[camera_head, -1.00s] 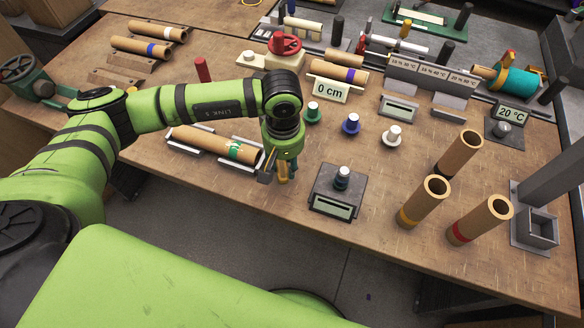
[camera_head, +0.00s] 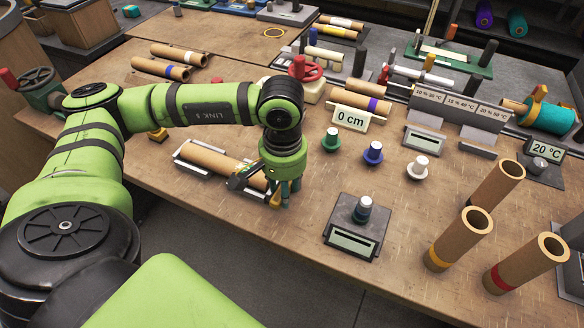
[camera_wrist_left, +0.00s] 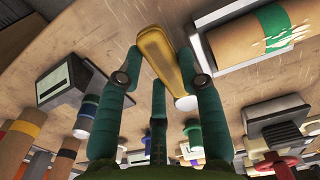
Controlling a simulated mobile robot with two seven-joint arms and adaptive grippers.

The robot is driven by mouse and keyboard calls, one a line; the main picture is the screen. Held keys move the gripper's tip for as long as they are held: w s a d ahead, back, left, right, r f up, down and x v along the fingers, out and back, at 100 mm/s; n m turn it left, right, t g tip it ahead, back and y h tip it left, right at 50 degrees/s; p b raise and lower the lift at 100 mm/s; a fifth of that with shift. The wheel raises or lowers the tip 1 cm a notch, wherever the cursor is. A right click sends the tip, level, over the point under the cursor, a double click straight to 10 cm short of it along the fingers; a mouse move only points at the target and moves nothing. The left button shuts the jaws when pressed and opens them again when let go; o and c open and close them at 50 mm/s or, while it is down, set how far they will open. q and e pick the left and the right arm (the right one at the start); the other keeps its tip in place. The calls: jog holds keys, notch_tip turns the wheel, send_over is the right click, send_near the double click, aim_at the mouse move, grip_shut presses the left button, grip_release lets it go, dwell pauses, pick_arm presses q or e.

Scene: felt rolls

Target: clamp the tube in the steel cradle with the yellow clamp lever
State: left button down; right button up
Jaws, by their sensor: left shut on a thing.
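A brown cardboard tube (camera_head: 208,160) with a green band lies in the low steel cradle (camera_head: 184,162). Its banded end is mostly hidden by my left wrist in the head view. The green band (camera_wrist_left: 277,30) and the cradle's edge (camera_wrist_left: 225,66) show at upper right in the left wrist view. My left gripper (camera_head: 282,196) is just right of the tube's near end. In the left wrist view, my left gripper (camera_wrist_left: 160,62) is shut on the yellow clamp lever (camera_wrist_left: 160,52). The lever's pivot is not clearly visible. My right gripper is not in view.
Several upright tubes (camera_head: 458,238) stand at right. The table's front edge is close below the cradle.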

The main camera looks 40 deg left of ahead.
pick_arm(q)
jog(key=shift+s+f, duration=0.1)
jog(key=c, duration=0.8)
grip_release()
jog(key=shift+a, duration=0.1)
jog(key=shift+r, duration=0.45)
notch_tip(320, 180, up, 11)
jog(key=shift+r, duration=0.1)
